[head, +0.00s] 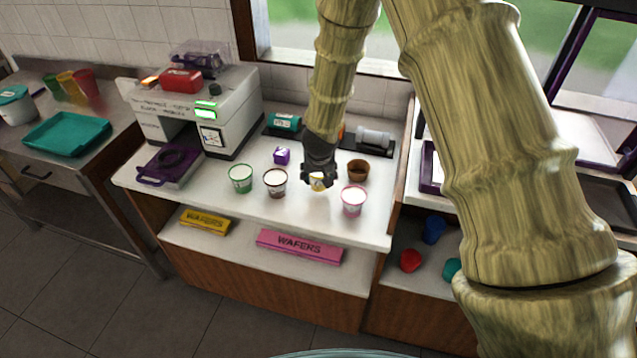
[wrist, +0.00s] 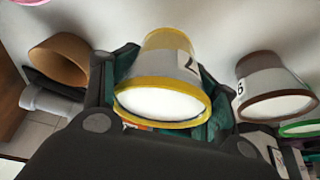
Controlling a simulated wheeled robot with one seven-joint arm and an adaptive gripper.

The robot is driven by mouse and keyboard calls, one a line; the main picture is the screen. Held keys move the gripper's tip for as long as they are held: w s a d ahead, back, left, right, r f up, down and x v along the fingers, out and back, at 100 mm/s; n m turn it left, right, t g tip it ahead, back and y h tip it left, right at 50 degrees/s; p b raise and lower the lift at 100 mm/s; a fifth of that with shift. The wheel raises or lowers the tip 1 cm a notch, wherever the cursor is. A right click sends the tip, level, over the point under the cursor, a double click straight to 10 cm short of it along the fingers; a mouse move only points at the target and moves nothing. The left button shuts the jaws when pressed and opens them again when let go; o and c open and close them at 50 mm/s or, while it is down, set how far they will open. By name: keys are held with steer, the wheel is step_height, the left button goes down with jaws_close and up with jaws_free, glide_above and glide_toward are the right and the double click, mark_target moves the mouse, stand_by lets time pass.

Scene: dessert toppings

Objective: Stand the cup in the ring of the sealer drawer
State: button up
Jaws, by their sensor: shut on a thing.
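The cup (head: 318,184) is white with a yellow rim and stands out between the fingers of my gripper (head: 320,172), above the white counter. In the wrist view the cup (wrist: 172,68) sits between the two teal-lined fingers of my gripper (wrist: 165,82), which is shut on it. Its yellow rim and white filling face the camera, and a dark mark shows on its side. Whether it touches the counter I cannot tell. The sealer (head: 228,118) is a white machine at the left of the counter. Its purple drawer (head: 152,172) is pulled out, with a dark ring (head: 174,160) on it.
A green-rimmed cup (head: 240,179) and a brown-rimmed cup (head: 275,183) stand between my gripper and the drawer. A pink-rimmed cup (head: 353,201) and a brown pot (head: 358,171) are to the right. The counter before the drawer is clear.

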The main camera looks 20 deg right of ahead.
steer(key=shift+f+b, duration=1)
steer(key=shift+f, duration=0.35)
steer(key=o, duration=1.2)
steer(key=shift+f, duration=0.1)
